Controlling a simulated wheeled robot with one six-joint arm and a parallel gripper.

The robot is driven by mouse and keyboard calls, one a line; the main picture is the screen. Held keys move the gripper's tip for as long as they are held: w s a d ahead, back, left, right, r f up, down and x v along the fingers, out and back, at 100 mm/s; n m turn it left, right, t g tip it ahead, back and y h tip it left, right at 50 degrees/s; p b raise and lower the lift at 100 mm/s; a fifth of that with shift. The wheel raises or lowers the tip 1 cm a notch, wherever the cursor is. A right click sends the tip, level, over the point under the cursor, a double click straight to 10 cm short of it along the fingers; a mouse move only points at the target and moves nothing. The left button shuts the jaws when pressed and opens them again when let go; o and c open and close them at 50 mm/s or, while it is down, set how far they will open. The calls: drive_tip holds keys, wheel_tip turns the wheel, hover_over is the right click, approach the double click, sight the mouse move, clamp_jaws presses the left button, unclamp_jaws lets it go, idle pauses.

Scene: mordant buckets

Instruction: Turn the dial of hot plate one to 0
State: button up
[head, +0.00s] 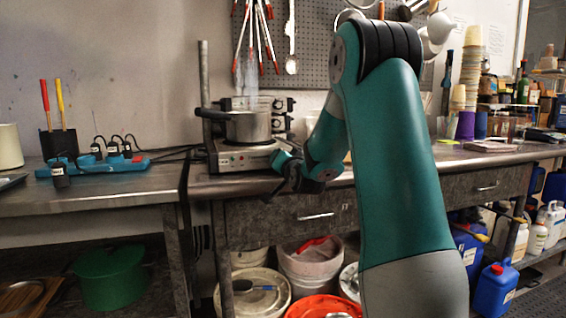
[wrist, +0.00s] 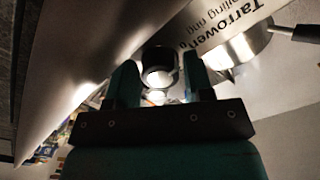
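The hot plate (head: 238,160) stands on the bench with a grey metal pot (head: 248,127) on top. Small marks show on its white front, but I cannot read a dial setting. My gripper (head: 277,174) is at the right end of that front and hides part of it. In the wrist view, a dark round dial (wrist: 160,68) with a shiny face lies between the two spread fingers of my gripper (wrist: 160,78). Narrow gaps seem to show beside the dial; I cannot tell whether a finger touches it. Printed lettering shows on the hot plate's panel (wrist: 205,48).
A metal post (head: 205,75) rises at the hot plate's left. More equipment (head: 285,104) stands behind the pot. A blue power strip (head: 100,166) with plugs lies on the left bench. Buckets (head: 312,262) stand below. The pot (wrist: 245,47) shows close by in the wrist view.

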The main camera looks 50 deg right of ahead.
drive_tip(key=shift+o, duration=1.1)
drive_tip(key=shift+s, duration=0.2)
drive_tip(key=b+v, duration=0.7)
drive_tip(key=v, duration=1)
drive_tip(key=shift+b, duration=0.35)
drive_tip(key=shift+w+a, duration=0.15)
drive_tip(key=shift+a, duration=0.05)
